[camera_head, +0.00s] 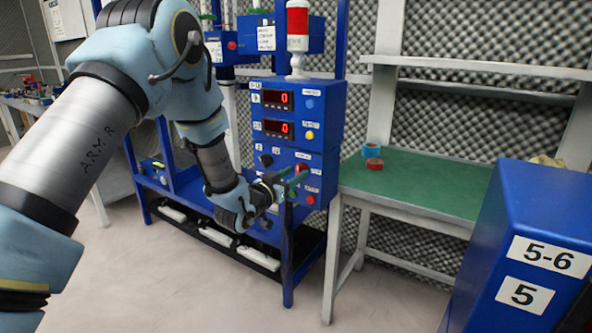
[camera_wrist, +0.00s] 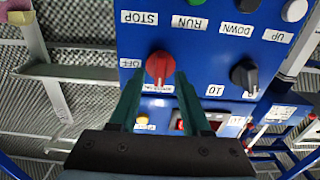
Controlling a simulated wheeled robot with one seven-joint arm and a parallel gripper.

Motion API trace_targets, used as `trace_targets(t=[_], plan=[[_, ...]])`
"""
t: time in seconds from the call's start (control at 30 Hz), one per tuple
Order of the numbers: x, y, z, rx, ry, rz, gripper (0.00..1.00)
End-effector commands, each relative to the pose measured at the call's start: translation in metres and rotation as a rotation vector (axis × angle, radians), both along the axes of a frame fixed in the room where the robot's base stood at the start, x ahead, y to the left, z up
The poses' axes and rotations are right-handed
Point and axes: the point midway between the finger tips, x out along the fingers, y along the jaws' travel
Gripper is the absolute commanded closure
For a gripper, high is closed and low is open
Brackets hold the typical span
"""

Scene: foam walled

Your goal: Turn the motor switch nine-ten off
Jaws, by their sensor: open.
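The blue control panel (camera_head: 318,150) stands on a blue frame. A red rotary switch (camera_wrist: 160,68) on it has an OFF label at its left in the wrist view, where the lettering is upside down. Its handle looks roughly upright there. In the head view the red switch (camera_head: 302,168) is partly behind my gripper (camera_head: 284,186). In the wrist view my gripper (camera_wrist: 158,78) is open, its green fingers on either side of the red switch. I cannot tell whether they touch it. Part of the label under the switch is hidden.
A black knob (camera_wrist: 244,76) marked 10 is to the right in the wrist view, with STOP, RUN, DOWN and UP labels above. A green-topped table (camera_head: 420,182) is right of the panel, and a blue 5-6 box (camera_head: 530,235) stands at front right.

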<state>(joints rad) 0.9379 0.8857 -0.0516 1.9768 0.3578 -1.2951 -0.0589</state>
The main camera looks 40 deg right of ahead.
Motion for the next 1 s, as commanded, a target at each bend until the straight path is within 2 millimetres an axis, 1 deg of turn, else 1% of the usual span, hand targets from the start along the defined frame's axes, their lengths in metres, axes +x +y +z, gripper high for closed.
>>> trace_targets(t=[0.03, 0.13, 0.43, 0.47, 0.87, 0.9, 1.0], plan=[[0.0009, -0.0051, 0.001, -0.001, 0.0, -0.001, 0.53], [0.0026, -0.011, 0.0004, 0.0, 0.001, 0.0, 0.53], [0.0036, -0.0132, -0.0002, 0.001, 0.001, 0.001, 0.53], [0.0036, -0.0132, -0.0002, 0.001, 0.001, 0.001, 0.54], [0.0035, -0.013, 0.0, 0.0, 0.001, 0.001, 0.99], [0.0035, -0.013, 0.0, 0.0, 0.001, 0.001, 1.0], [0.0035, -0.013, 0.0, 0.0, 0.001, 0.001, 1.0]])
